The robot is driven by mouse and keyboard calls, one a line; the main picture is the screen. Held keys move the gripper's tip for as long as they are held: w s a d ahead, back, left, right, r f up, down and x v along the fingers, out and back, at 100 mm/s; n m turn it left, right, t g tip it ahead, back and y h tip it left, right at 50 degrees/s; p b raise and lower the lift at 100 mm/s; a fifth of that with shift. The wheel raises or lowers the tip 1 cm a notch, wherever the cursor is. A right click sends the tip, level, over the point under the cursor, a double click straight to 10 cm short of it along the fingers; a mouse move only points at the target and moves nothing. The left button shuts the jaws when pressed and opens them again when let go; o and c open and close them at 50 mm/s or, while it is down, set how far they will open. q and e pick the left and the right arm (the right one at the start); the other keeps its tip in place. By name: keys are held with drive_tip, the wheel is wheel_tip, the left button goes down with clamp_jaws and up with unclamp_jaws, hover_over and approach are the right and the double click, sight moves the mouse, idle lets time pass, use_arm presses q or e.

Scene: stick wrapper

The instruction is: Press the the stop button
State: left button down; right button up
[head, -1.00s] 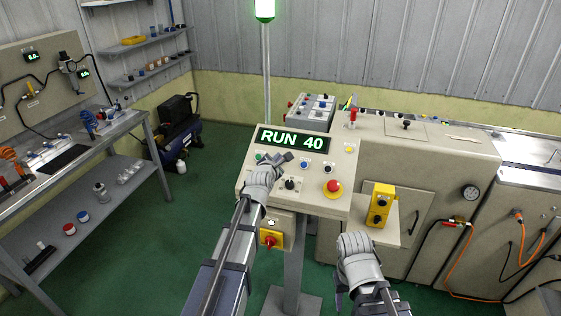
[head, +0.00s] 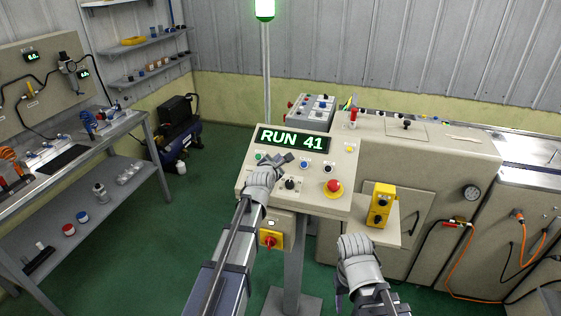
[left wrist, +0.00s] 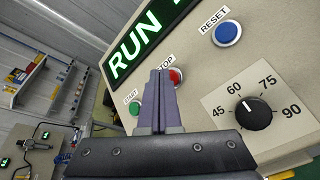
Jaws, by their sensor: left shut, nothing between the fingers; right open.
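The control panel (head: 330,205) stands in front of me with a lit green display (head: 292,140) reading RUN 41. The red stop button (left wrist: 177,76) shows in the left wrist view under the STOP label, partly covered by my left fingers. In the head view my left gripper hides it. My left gripper (head: 284,161) is shut and empty over the upper left of the panel; it also shows in the left wrist view (left wrist: 160,74). Its tips appear beside the stop button; I cannot tell whether they touch it. My right gripper (head: 340,297) hangs open and low, right of the panel's stand.
Close by are the green start button (left wrist: 134,108), blue reset button (left wrist: 228,33) and black dial (left wrist: 252,114). A red mushroom button (head: 333,187) sits lower right. A yellow box (head: 380,204) stands on a shelf to the right. The stack light (head: 265,8) glows green.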

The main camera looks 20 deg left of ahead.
use_arm(q)
drive_tip(key=shift+w+f+b, duration=0.15)
drive_tip(key=shift+f+b, duration=0.2)
idle(0.3)
drive_tip(key=shift+r, duration=0.1)
idle(0.3)
drive_tip(key=shift+s+r+p, duration=0.35)
drive_tip(key=shift+r+p, duration=0.25)
drive_tip(key=shift+p, duration=0.15)
drive_tip(key=r+p, duration=0.1)
drive_tip(key=s+r+p, duration=0.1)
drive_tip(key=r+p, duration=0.1)
drive_tip(key=s+r+p, duration=0.1)
drive_tip(key=shift+s+a+r, duration=0.1)
drive_tip(key=shift+s+r, duration=0.1)
drive_tip(key=shift+r, duration=0.05)
idle(0.5)
